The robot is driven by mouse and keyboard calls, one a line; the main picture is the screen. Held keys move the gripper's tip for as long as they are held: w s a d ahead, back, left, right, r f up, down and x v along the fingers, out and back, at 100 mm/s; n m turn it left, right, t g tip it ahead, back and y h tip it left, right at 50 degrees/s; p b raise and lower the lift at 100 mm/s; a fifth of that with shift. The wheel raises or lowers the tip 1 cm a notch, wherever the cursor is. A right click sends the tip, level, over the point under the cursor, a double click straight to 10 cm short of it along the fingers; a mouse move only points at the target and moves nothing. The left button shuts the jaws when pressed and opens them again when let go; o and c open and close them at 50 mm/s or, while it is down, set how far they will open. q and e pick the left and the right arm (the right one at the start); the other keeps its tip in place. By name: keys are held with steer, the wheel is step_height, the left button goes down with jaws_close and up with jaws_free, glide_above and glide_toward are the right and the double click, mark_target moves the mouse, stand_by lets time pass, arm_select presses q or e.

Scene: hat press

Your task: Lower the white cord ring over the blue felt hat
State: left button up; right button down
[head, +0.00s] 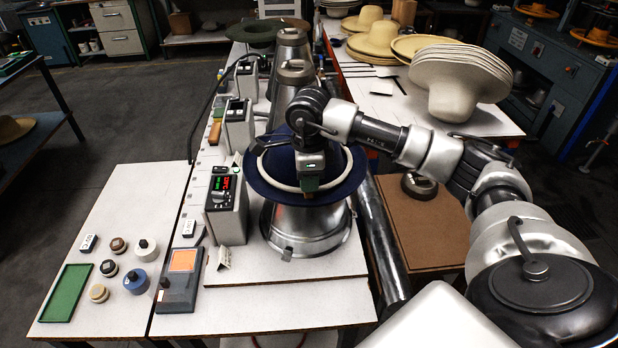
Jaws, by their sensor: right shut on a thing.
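The blue felt hat (285,194) sits brim-down on a round metal press base in the middle of the head view. The white cord ring (341,177) shows as a pale arc over the hat, inside the outline of the wide brim. My right gripper (309,183) points down over the front of the hat and is shut on the ring. The gripper and wrist hide much of the crown and the far side of the ring. I cannot tell whether the ring touches the brim or hangs just above it. My left gripper is not in view.
A control box with a lit display (225,208) stands close left of the press. More metal presses (291,52) stand behind it. Pale hats (458,82) are stacked on the back right table. A green tray (67,292) and several small jars lie at the front left.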

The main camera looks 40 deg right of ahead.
steer(key=shift+f+b, duration=0.4)
steer(key=shift+b, duration=0.05)
stand_by(0.5)
stand_by(0.3)
steer(key=c, duration=0.9)
jaws_free()
steer(key=shift+r+p, duration=2.25)
steer(key=shift+r, duration=1.55)
